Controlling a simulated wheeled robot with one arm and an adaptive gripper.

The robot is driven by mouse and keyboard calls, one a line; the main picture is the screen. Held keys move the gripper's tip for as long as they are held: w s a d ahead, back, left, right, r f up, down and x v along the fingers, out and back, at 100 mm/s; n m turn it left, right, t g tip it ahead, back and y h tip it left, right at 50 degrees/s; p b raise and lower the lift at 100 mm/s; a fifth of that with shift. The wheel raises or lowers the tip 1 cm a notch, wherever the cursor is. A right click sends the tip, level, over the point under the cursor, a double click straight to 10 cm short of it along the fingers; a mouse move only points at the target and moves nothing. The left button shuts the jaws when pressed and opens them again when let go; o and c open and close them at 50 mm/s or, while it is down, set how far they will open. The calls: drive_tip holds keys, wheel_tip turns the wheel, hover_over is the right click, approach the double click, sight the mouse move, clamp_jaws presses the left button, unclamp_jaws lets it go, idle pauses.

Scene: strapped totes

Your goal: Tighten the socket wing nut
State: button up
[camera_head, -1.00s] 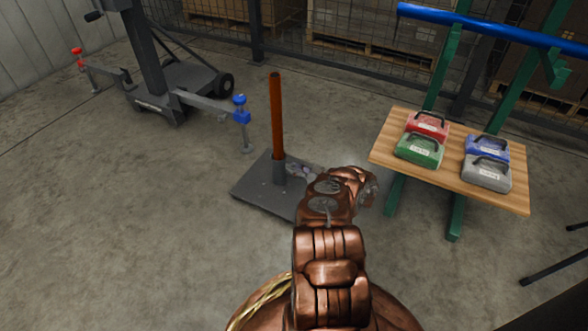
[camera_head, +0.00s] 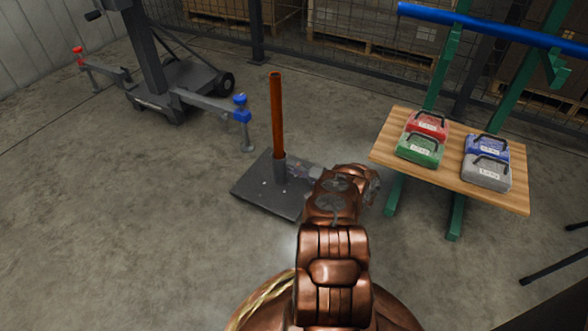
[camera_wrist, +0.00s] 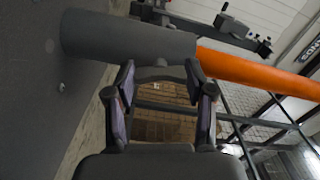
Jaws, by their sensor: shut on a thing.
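An orange-brown pole (camera_head: 276,115) stands upright in the grey socket (camera_head: 280,170) of a dark base plate (camera_head: 262,190). In the wrist view the pole (camera_wrist: 255,75) and the socket (camera_wrist: 120,38) lie across the picture. The socket wing nut (camera_wrist: 160,73) is a dark grey bar on the socket's side, between my fingertips. My gripper (camera_wrist: 159,78) is shut on it, one finger at each end. In the head view my gripper (camera_head: 304,172) is beside the socket, mostly hidden by my wrist.
A wooden table (camera_head: 385,150) at right carries red (camera_head: 428,125), green (camera_head: 419,149), blue (camera_head: 487,147) and grey (camera_head: 487,173) weights. A wheeled stand (camera_head: 175,85) with outrigger legs is at back left. A blue bar (camera_head: 490,28) crosses upper right. The left floor is clear.

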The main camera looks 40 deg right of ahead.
drive_tip(key=shift+m, duration=0.8)
drive_tip(key=o, duration=1.2)
drive_tip(key=shift+c, duration=0.2)
drive_tip(key=shift+s, duration=0.1)
drive_tip(key=v, duration=1.1)
drive_tip(key=shift+s+d, duration=0.15)
drive_tip(key=shift+s, duration=0.25)
